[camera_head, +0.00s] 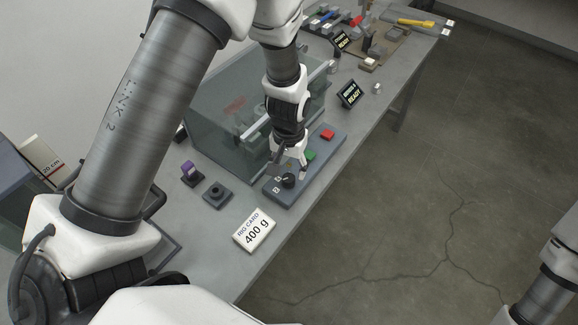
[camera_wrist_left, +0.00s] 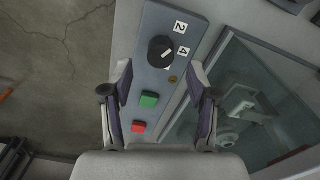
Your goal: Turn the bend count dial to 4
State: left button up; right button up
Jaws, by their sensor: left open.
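The bend count dial (camera_head: 289,181) is a round black knob on a grey-blue control panel (camera_head: 272,194). In the left wrist view the dial (camera_wrist_left: 160,52) carries a white pointer mark, with white labels 2 (camera_wrist_left: 180,27) and 4 (camera_wrist_left: 184,51) beside it. The mark seems to lean towards the side of the labels; its exact setting is hard to read. My left gripper (camera_head: 289,160) is over the panel close to the dial. Its fingers (camera_wrist_left: 160,68) are open, one on each side of the panel, with nothing between them gripped. My right gripper is out of view.
A green button (camera_wrist_left: 149,100) and a red button (camera_wrist_left: 138,127) sit on the same panel. A clear-walled rig box (camera_head: 225,105) stands directly behind it. A RIG CARD reading 400 g (camera_head: 254,231), a purple-topped block (camera_head: 190,172) and a READY display (camera_head: 351,94) are nearby.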

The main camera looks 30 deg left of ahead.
aim_at(288, 178)
pick_arm(q)
notch_tip(288, 178, down, 4)
jog(key=shift+a+f, duration=0.1)
jog(key=shift+w+f, duration=0.2)
jog(key=shift+s+r, duration=0.1)
jog(key=shift+r, duration=0.05)
jog(key=shift+c, duration=0.3)
jog(key=shift+s, duration=0.15)
jog(key=c, duration=0.6)
grip_shut()
jog(key=shift+m, duration=0.3)
jog(key=m, duration=0.5)
jog(key=shift+b, duration=0.3)
jog(key=m, duration=0.6)
jog(key=shift+a+b, duration=0.1)
jog(key=shift+b, duration=0.25)
